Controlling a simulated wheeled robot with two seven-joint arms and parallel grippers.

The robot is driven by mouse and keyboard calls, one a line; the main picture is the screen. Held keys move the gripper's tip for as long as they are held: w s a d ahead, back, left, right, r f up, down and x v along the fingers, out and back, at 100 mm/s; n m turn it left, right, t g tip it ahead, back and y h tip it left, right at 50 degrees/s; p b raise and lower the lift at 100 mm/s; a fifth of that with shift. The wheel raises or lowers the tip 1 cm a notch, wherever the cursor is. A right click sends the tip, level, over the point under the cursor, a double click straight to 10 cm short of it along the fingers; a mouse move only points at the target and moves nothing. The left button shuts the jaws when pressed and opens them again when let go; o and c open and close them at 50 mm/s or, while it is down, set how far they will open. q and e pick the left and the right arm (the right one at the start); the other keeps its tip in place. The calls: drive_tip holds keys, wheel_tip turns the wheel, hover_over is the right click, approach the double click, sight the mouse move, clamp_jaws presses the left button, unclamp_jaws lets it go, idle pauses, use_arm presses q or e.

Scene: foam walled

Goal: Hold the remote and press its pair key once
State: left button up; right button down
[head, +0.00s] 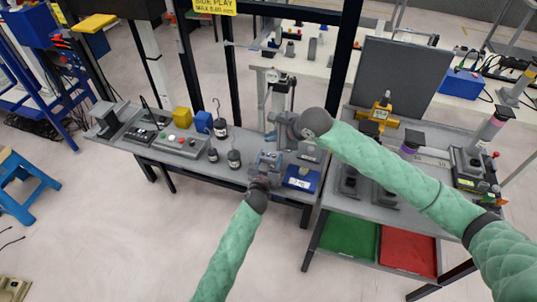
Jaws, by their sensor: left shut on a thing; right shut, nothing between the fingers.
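My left gripper (268,159) is above the grey bench, its arm coming up from the bottom of the head view. It is shut on a small grey thing that I take to be the remote; the fingers hide most of it, and no pair key can be made out. My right gripper (284,124) comes in from the right, just above and beyond the left one. It is shut and empty, close to the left gripper. I cannot tell whether it touches the remote.
A blue box with a white label (301,180) stands right of my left gripper. Dark weights (221,128), a button box (180,143) and a yellow block (182,117) stand to the left on the bench. The right table carries a dark panel (402,75) and an orange tool (380,112).

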idle(0.4)
use_arm(q)
drive_tip(key=o, duration=1.1)
drive_tip(key=shift+o, duration=0.2)
drive_tip(key=shift+s, duration=0.1)
